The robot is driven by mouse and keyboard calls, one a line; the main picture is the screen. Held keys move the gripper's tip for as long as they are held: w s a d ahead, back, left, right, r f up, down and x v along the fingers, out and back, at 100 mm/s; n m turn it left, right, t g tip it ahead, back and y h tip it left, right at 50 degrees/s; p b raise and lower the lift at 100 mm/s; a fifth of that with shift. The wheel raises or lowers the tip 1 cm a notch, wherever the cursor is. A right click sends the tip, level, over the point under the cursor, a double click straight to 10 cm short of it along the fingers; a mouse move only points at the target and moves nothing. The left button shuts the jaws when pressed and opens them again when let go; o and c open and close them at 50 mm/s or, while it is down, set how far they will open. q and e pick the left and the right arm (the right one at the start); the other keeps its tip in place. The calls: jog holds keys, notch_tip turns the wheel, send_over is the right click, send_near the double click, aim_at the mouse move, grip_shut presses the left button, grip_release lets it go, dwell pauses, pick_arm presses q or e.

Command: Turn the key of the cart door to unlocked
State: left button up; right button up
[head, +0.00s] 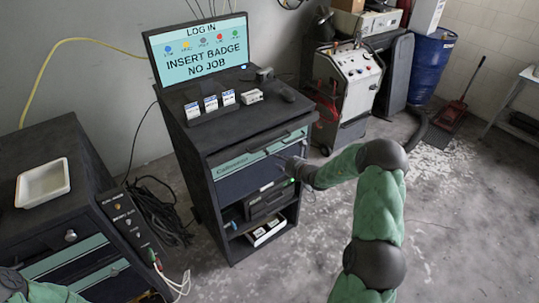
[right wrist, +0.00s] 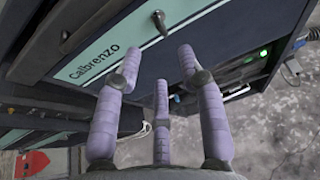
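The cart (head: 225,215) stands in the middle of the head view, with a teal strip (head: 245,160) marked with a brand name across its front. The right wrist view shows a small metal key (right wrist: 160,22) sticking out of this teal strip, right of the lettering "Calbrenzo" (right wrist: 92,62). My right gripper (head: 293,165) is at the cart's front right. In the right wrist view its purple fingers (right wrist: 158,55) are spread and empty, with the key just beyond the fingertips, apparently apart from them. The key's turn position is too small to tell. My left arm shows only at the lower left corner; its gripper is out of view.
A monitor (head: 200,50) and small boxes (head: 210,103) stand on the cart. Below are open shelves with a black case (head: 265,203). A dark cabinet (head: 60,190) with a white tray (head: 43,183) is at left. A wheeled machine (head: 348,80) stands behind.

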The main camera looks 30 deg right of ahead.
aim_at(268, 155)
jog(key=x, duration=0.8)
jog(key=shift+w+a+f, duration=0.1)
jog(key=shift+w, duration=0.1)
grip_shut()
